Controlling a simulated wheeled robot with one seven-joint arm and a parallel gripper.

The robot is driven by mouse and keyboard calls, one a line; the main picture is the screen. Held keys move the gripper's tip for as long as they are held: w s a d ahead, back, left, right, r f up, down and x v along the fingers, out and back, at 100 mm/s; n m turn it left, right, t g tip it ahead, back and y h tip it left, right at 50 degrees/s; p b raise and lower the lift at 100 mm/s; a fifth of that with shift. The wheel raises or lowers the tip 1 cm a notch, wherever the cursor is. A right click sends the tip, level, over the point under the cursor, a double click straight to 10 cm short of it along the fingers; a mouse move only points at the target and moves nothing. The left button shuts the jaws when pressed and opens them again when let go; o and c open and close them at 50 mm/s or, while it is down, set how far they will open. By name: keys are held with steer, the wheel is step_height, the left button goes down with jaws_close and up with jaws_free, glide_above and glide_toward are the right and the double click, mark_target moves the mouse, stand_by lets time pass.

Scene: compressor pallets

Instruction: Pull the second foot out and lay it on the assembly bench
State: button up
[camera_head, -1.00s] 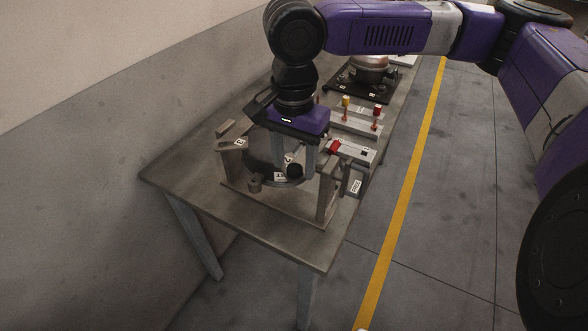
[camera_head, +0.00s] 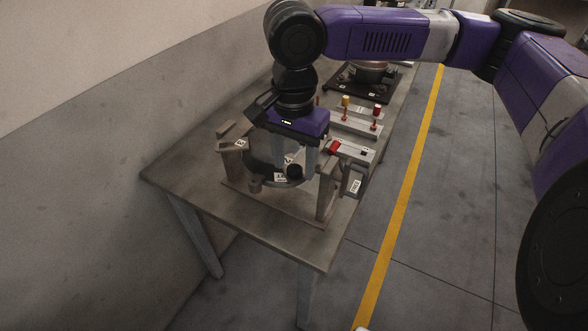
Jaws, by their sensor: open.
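A fixture with upright posts (camera_head: 326,196) stands on the near part of the assembly bench (camera_head: 180,168). A dark ring-shaped part (camera_head: 262,172) sits between its posts. A small black round piece (camera_head: 295,171), which looks like a foot, shows at the front of this part, by a white label. My gripper (camera_head: 293,166) points down over the fixture. Its two grey fingers are apart, on either side of the black piece as seen here. I cannot tell whether they touch it. The gripper body hides the back of the fixture, and I cannot tell which foot is the second.
A black pallet (camera_head: 353,84) with a metal dome lies farther back. The bench's front left corner is clear. A wall runs along the left, and open floor lies right.

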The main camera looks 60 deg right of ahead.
mark_target(294, 169)
jaws_close()
stand_by(1.4)
steer(key=shift+r, duration=0.15)
steer(key=shift+r+p, duration=2.85)
steer(key=shift+r, duration=0.05)
